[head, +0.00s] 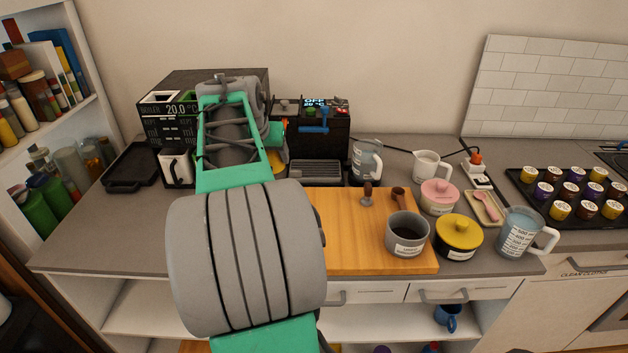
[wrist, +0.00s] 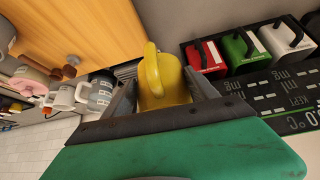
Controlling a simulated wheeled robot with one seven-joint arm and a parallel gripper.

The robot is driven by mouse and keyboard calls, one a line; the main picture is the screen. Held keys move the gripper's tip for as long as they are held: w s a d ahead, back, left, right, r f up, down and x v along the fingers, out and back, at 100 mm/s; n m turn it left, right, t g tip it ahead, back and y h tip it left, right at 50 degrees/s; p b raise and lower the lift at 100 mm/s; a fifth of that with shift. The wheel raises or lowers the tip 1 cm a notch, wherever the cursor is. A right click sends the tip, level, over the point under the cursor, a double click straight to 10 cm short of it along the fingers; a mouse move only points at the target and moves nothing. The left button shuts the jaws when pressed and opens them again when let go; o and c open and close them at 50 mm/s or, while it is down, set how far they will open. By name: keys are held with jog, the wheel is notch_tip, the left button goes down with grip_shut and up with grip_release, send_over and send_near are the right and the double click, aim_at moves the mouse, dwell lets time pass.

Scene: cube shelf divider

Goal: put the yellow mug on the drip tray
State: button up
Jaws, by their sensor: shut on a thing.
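The yellow mug (wrist: 168,82) sits between the two fingers of my gripper (wrist: 160,78) in the wrist view, with its handle toward the upper left. My gripper is shut on it. In the head view only a sliver of the yellow mug (head: 279,164) shows past my arm, which hides the gripper. The drip tray (head: 314,172) is the grey slatted plate at the foot of the black coffee machine, just right of that sliver. Its top looks empty in the head view. I cannot tell the mug's height above the counter.
The coffee machine (head: 325,125) stands behind the drip tray, with a glass jug (head: 366,160) to its right. A wooden board (head: 350,240) lies in front.

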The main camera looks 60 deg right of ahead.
jog(key=s+d+m+g+b, duration=0.15)
jog(key=s+d+m, duration=0.25)
jog(key=s+d, duration=0.5)
jog(key=p, duration=0.5)
send_over(315, 174)
notch_tip(315, 174, down, 10)
jog(key=shift+d+f, duration=0.1)
notch_tip(315, 174, down, 3)
jog(key=shift+r+p, duration=0.2)
jog(key=shift+p, duration=0.35)
jog(key=shift+f+b, duration=0.3)
jog(key=shift+f, duration=0.1)
jog(key=o, duration=1.7)
